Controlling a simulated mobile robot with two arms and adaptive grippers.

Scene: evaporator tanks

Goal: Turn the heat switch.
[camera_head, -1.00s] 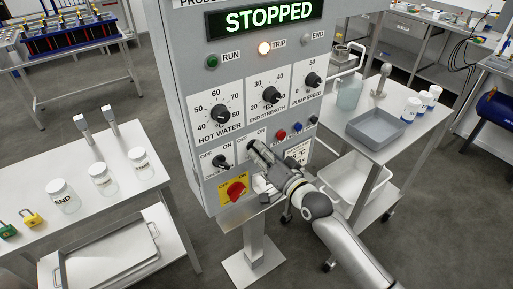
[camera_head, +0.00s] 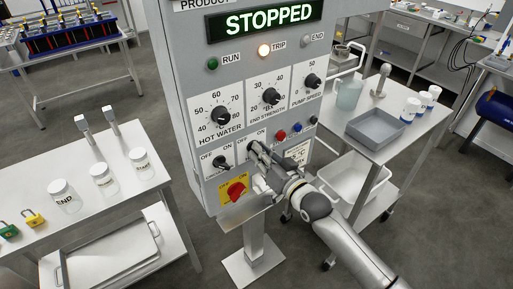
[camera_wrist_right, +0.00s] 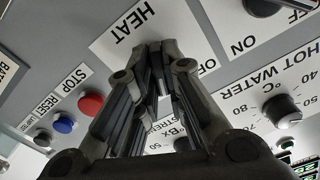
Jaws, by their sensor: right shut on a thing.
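The heat switch sits on the grey control panel (camera_head: 201,110), under a white OFF/ON plate (camera_head: 250,138) in the head view. In the right wrist view the plate reads HEAT (camera_wrist_right: 131,24). My right gripper (camera_head: 256,150) is at this plate with its fingers shut on the switch knob. It also fills the middle of the right wrist view (camera_wrist_right: 156,82). The fingers hide the knob, so I cannot tell which way it points. My left gripper is not in view.
Left of the heat switch is another OFF/ON switch (camera_head: 221,162), with a red knob on a yellow plate (camera_head: 236,190) below. Red and blue buttons (camera_head: 281,135) are close on the right. The display (camera_head: 266,19) reads STOPPED and the trip lamp (camera_head: 264,48) is lit.

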